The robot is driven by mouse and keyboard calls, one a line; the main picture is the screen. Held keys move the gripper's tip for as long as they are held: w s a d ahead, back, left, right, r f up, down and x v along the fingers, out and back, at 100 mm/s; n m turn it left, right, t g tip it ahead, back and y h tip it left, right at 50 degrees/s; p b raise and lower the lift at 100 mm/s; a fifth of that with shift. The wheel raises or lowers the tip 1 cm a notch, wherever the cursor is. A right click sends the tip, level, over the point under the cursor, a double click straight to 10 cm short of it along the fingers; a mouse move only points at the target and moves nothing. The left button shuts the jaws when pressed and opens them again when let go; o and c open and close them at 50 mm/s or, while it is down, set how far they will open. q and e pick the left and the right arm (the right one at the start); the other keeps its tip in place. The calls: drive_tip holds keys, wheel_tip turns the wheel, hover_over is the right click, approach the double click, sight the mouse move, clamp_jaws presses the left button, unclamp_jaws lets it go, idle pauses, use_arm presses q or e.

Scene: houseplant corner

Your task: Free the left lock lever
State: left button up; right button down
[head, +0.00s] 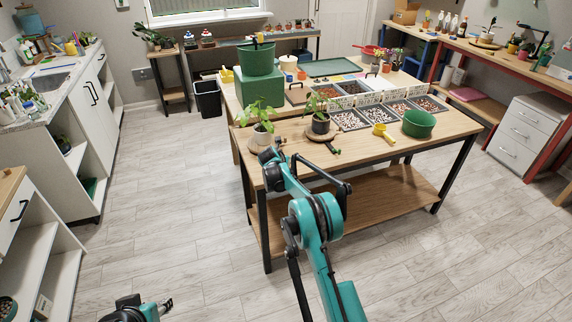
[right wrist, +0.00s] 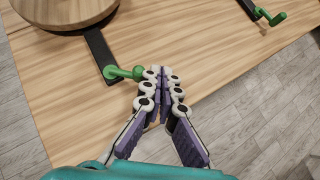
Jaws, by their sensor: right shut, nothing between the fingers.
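The left lock lever (right wrist: 122,73) is green, with a round knob, and sits at the end of a black bar (right wrist: 99,47) beside the left wooden turntable (right wrist: 60,12). My right gripper (right wrist: 160,72) is shut and empty, its fingertips immediately right of the knob; I cannot tell whether they touch. In the head view, my right gripper (head: 270,156) is at the table's front left, below the left potted plant (head: 262,128), and partly covers the lever. My left gripper (head: 167,304) is low at the bottom left, away from the table; its jaws are unclear.
A second green lever (right wrist: 271,17) on a black bar lies to the right, by the right potted plant (head: 320,119). A yellow scoop (head: 383,132), a green bowl (head: 418,124) and trays of pebbles (head: 379,113) are further right. The table front between the levers is clear.

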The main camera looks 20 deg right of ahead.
drive_tip(key=shift+a, duration=0.1)
idle(0.3)
use_arm(q)
drive_tip(key=shift+d, duration=0.1)
use_arm(e)
drive_tip(key=shift+w+a, duration=0.25)
drive_tip(key=shift+a, duration=0.4)
